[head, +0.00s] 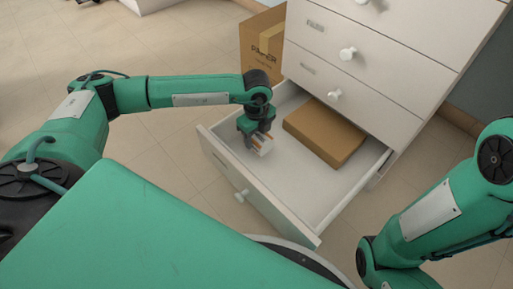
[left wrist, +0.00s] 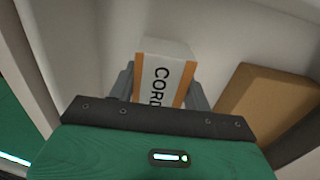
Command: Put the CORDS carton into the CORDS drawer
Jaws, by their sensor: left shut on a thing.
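The CORDS carton (left wrist: 163,75) is a small white box with orange edge stripes and black lettering, part of which is hidden by my gripper. It also shows in the head view (head: 266,149). My left gripper (head: 259,138) is shut on the carton, with a finger on each side. It holds the carton over the left part of an open bottom drawer (head: 283,217). I cannot tell whether the carton touches the drawer floor. A plain brown box (head: 323,132) lies in the drawer to the right of the carton. My right gripper is not in view.
The white cabinet (head: 395,65) has closed drawers with round knobs above the open one. A brown cardboard box (head: 261,45) marked PAPER stands behind the cabinet's left side. The drawer floor in front of the brown box is clear.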

